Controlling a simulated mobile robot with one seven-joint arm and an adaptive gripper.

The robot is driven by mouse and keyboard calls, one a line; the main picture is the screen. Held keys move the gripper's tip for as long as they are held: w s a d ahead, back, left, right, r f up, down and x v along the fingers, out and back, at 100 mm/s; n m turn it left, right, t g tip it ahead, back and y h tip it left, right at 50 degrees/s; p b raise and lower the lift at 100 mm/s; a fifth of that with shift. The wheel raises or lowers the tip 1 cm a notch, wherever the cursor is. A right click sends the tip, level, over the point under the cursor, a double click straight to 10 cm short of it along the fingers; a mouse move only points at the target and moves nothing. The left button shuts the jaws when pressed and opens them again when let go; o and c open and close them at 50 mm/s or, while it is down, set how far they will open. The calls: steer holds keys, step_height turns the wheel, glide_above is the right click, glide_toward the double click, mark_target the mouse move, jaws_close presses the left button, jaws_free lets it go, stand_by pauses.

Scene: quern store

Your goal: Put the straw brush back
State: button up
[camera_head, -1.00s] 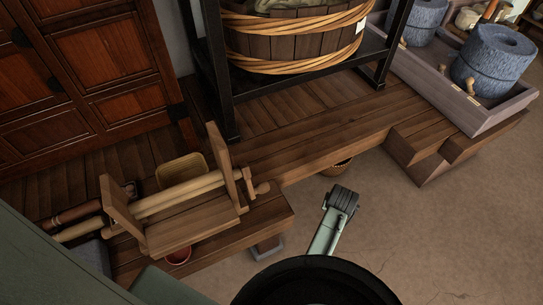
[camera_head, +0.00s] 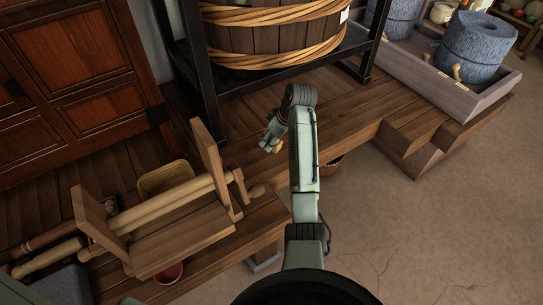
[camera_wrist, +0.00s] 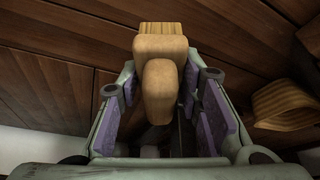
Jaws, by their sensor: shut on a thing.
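My gripper (camera_head: 271,135) is over the dark plank platform, right of the wooden roller frame and in front of the black rack. In the wrist view my gripper (camera_wrist: 160,118) has its purple-padded jaws on either side of a tan piece with a rounded end, which I take for the straw brush (camera_wrist: 160,75). Its far part is paler and striped like straw. In the head view only a small tan bit of it shows under the jaws. The jaws are shut on it.
The roller frame (camera_head: 165,235) stands on the platform (camera_head: 345,143) at left, with a yellowish basket (camera_head: 163,178) behind it. The black rack (camera_head: 265,83) holds a wooden tub (camera_head: 270,38). A tray (camera_head: 440,92) with stone querns is at right. Floor at lower right is clear.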

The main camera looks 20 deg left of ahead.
mark_target(279, 142)
steer(key=shift+f, duration=3.45)
steer(key=shift+f, duration=0.2)
steer(key=o, duration=1.2)
steer(key=shift+r, duration=0.1)
steer(key=v, duration=1.2)
steer(key=shift+r, duration=0.1)
